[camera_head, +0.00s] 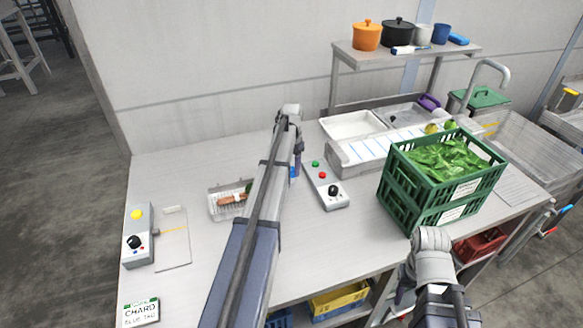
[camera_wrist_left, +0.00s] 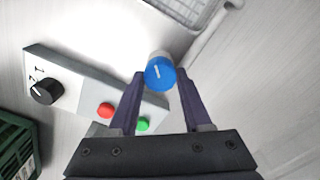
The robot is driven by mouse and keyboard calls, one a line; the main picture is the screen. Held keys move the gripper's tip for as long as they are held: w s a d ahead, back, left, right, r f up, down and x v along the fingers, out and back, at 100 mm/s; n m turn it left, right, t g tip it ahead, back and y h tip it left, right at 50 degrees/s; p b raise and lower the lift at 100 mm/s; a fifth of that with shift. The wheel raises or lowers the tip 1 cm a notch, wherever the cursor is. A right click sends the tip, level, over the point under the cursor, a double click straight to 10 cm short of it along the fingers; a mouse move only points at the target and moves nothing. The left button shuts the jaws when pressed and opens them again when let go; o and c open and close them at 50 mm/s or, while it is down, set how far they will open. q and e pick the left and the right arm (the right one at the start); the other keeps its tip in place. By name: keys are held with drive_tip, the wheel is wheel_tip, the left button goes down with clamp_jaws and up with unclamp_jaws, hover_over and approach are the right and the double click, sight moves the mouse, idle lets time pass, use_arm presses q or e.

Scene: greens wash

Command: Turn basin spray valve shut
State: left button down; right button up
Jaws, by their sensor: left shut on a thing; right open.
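The blue knob (camera_wrist_left: 160,73) of the valve has a white pointer line and a pale body. In the left wrist view it sits between the fingertips of my left gripper (camera_wrist_left: 161,85), which is shut on it. In the head view my left gripper (camera_head: 297,158) points down at the table beside the control box (camera_head: 327,187); only a bit of blue (camera_head: 293,173) shows there and my arm hides the rest. My right arm comes in at the lower right, front of the crates; its fingers cannot be made out.
The control box has green and red buttons and a black knob. A green crate (camera_head: 400,190) of leafy greens stands right of it. Basins (camera_head: 352,125) lie behind. A wire tray (camera_head: 215,205) and another control box (camera_head: 137,240) are left.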

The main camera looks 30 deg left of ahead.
sight(292, 169)
idle(0.5)
use_arm(q)
drive_tip(key=shift+c, duration=1.7)
unclamp_jaws()
wheel_tip(292, 169, up, 8)
drive_tip(key=p, duration=0.7)
drive_tip(key=shift+p, duration=0.4)
drive_tip(key=shift+f, duration=0.1)
